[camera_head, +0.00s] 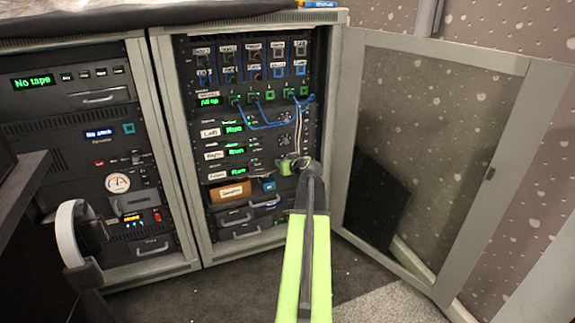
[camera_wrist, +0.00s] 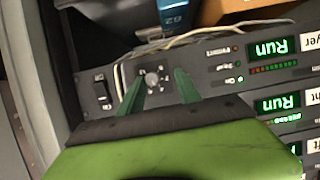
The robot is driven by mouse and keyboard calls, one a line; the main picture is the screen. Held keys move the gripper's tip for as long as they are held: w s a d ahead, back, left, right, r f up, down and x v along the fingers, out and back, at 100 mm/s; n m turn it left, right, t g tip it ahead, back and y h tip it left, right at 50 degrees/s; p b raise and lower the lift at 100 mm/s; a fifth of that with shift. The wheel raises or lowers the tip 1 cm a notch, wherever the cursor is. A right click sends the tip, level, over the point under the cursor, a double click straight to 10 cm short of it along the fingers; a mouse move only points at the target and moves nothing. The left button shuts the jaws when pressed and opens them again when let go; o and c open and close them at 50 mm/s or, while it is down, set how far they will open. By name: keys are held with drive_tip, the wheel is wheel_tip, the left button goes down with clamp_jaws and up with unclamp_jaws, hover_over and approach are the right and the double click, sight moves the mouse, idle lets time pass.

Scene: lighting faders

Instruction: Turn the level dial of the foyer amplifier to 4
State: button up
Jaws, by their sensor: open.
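The foyer amplifier (camera_head: 217,176) is the lowest of three labelled amplifier rows in the open middle rack. Its green display (camera_wrist: 280,46) reads "Run" in the wrist view, where the rack appears turned over. The level dial (camera_wrist: 153,79) is a small grey knob on its dark panel, with markings too small to read. My gripper (camera_wrist: 159,77) is open, its two dark green fingers on either side of the dial. I cannot tell whether they touch it. In the head view my gripper (camera_head: 286,168) is in front of the row's right end and hides the dial.
A black rocker switch (camera_wrist: 102,91) sits beside the dial. A pale cable (camera_wrist: 190,37) crosses close to the panel. A cardboard box (camera_head: 230,192) and a blue box (camera_head: 269,185) are below the row. The open rack door (camera_head: 440,60) stands to the right.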

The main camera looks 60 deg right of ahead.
drive_tip(key=shift+s+d, duration=0.15)
drive_tip(key=shift+s, duration=0.1)
drive_tip(key=shift+c, duration=0.9)
drive_tip(key=shift+s+d, duration=0.15)
clamp_jaws()
drive_tip(key=shift+n+g+h, duration=0.4)
drive_tip(key=shift+n+h, duration=0.2)
drive_tip(key=shift+n, duration=0.2)
drive_tip(key=shift+o, duration=0.9)
unclamp_jaws()
